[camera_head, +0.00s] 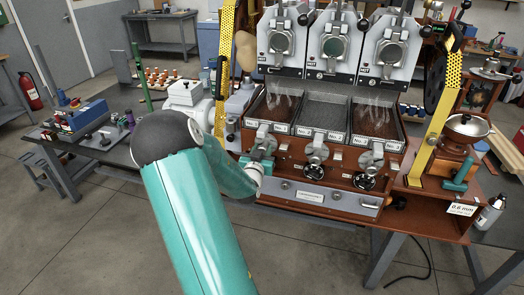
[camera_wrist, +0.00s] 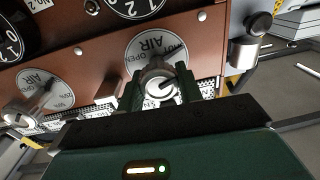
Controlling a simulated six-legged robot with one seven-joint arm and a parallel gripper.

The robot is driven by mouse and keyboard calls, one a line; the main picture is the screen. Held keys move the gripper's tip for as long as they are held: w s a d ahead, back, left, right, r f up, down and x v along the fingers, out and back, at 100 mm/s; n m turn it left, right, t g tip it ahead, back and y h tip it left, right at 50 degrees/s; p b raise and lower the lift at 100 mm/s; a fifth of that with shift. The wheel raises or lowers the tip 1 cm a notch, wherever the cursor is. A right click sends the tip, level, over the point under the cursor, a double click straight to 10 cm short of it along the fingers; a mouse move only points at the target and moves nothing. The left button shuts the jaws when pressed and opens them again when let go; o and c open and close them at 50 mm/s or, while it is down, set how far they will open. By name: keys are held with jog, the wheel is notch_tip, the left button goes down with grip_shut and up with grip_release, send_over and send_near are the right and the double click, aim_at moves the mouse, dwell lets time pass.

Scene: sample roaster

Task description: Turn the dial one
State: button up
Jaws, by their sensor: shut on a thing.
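In the wrist view, my gripper (camera_wrist: 159,84) has its two green fingers closed on either side of a metal knob (camera_wrist: 159,88). The knob stands in front of a round pale plate (camera_wrist: 158,45) marked AIR. A black numbered dial (camera_wrist: 134,5) sits above it, cut by the picture's top edge. Another black dial (camera_wrist: 10,42) is at the left edge. My arm and gripper hide the held knob there.
A second AIR plate (camera_wrist: 42,88) is at the left in the wrist view. A metal cylinder (camera_wrist: 243,52) stands out at the right.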

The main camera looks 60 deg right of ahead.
jog(key=m, duration=1.1)
jog(key=shift+s+f, duration=0.1)
jog(key=m+g, duration=0.1)
jog(key=m, duration=0.5)
jog(key=shift+h, duration=0.4)
jog(key=m, duration=0.6)
jog(key=shift+f+g, duration=0.1)
jog(key=shift+g, duration=0.3)
jog(key=o, duration=1)
jog(key=a, duration=0.4)
jog(key=s+a, duration=0.1)
jog(key=a, duration=0.8)
jog(key=shift+s+a+f, duration=0.35)
jog(key=shift+s, duration=0.05)
